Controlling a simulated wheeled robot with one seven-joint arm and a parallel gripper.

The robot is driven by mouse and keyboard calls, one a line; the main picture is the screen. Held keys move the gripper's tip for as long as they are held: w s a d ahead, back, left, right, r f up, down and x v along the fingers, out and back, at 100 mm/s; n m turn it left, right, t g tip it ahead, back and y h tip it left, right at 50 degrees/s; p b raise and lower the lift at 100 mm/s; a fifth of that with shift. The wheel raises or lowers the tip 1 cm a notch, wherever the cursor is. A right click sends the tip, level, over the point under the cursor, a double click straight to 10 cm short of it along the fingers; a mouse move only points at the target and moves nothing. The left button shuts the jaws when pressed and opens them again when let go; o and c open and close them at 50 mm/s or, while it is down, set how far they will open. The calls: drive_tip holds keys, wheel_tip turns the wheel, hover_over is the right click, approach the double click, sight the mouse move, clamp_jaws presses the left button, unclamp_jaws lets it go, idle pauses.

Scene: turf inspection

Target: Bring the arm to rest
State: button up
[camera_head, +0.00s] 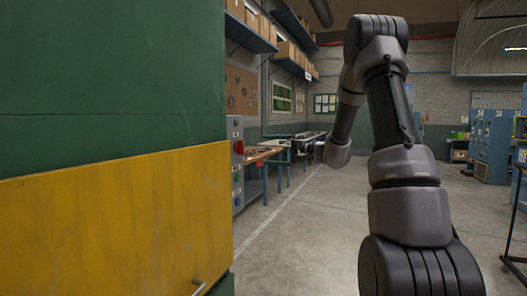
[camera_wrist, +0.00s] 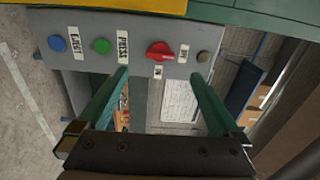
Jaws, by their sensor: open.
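My arm (camera_head: 390,110) is raised in the head view, bent over at its top, with the far part hanging down toward the floor beyond. My gripper (camera_wrist: 159,74) shows in the wrist view with its two green fingers spread apart and nothing between them. The fingers point at a grey control panel (camera_wrist: 136,62), which carries a blue button, a green button, a red rotary switch (camera_wrist: 160,52) and a dark button. The fingertips appear near the panel's lower edge; I cannot tell how far off. The gripper's fingers are not visible in the head view.
A large green and yellow cabinet (camera_head: 110,215) fills the left of the head view, close by. The control panel (camera_head: 237,165) stands at its far edge. Workbenches (camera_head: 262,155) line the left wall. Blue cabinets (camera_head: 488,145) stand right. The concrete floor (camera_head: 310,225) between is clear.

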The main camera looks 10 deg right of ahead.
drive_tip(key=s+a+r+n+g+h, duration=0.2)
drive_tip(key=s+a+g, duration=0.15)
drive_tip(key=s, duration=0.55)
drive_tip(key=s+a+r+n+g+h, duration=0.1)
drive_tip(key=s+a+g, duration=0.25)
drive_tip(key=s, duration=0.55)
drive_tip(key=s+d+t+h, duration=0.1)
drive_tip(key=s+d+h, duration=0.2)
drive_tip(key=s, duration=0.6)
drive_tip(key=s+d+t+h, duration=0.2)
drive_tip(key=s+d+h, duration=0.2)
drive_tip(key=s, duration=0.5)
drive_tip(key=h, duration=0.2)
drive_tip(key=shift+d+r+t+h, duration=0.15)
drive_tip(key=shift+d+t+h, duration=0.15)
